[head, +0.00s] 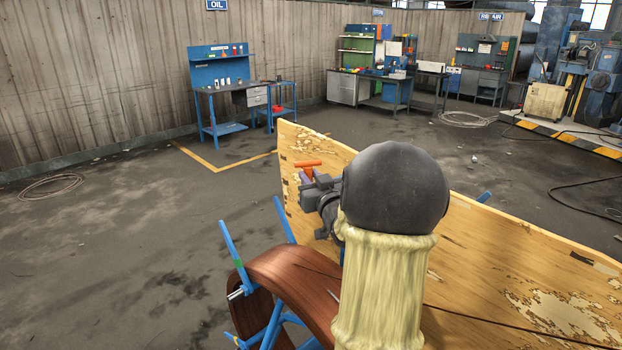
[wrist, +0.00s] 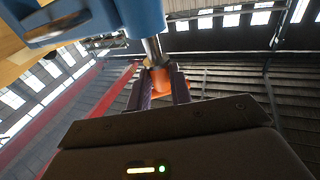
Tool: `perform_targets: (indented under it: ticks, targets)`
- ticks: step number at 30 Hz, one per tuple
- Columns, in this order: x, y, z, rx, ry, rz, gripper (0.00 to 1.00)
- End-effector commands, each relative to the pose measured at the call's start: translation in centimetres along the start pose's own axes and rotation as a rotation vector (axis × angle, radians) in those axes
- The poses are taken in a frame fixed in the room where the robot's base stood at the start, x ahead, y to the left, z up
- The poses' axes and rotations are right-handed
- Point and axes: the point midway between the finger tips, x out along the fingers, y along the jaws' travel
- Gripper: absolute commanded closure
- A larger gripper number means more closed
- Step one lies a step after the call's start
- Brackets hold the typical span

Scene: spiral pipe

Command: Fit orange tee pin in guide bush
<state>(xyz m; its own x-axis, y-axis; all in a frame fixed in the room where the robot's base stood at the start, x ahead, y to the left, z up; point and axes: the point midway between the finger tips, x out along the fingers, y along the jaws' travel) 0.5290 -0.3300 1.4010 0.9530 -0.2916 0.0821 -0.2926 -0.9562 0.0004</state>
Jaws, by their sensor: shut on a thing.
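The orange tee pin (head: 307,164) shows in the head view as a short crossbar and stem at the tip of my gripper (head: 309,180), in front of the wooden board. In the wrist view, my gripper (wrist: 164,86) is shut on the orange pin (wrist: 161,80) between its two dark fingers. A silver shaft (wrist: 152,48) comes down from a blue part (wrist: 141,16) to just beside or in front of the pin; I cannot tell whether they touch. I cannot clearly make out the guide bush. My arm hides part of the area around the gripper in the head view.
A large wooden board (head: 480,262) stands behind and right of my arm. A brown curved pipe (head: 285,275) on blue struts (head: 235,253) lies at lower left of my arm. The floor at left is open. Workbenches (head: 232,95) stand far back.

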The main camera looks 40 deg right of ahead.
Motion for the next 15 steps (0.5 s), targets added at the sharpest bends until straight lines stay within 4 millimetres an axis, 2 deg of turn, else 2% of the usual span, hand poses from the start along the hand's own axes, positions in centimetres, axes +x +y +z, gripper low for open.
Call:
perform_targets:
  ticks: [15]
  targets:
    - [-0.09, 0.0, 1.12, 0.0, 0.001, 0.0, 1.0]
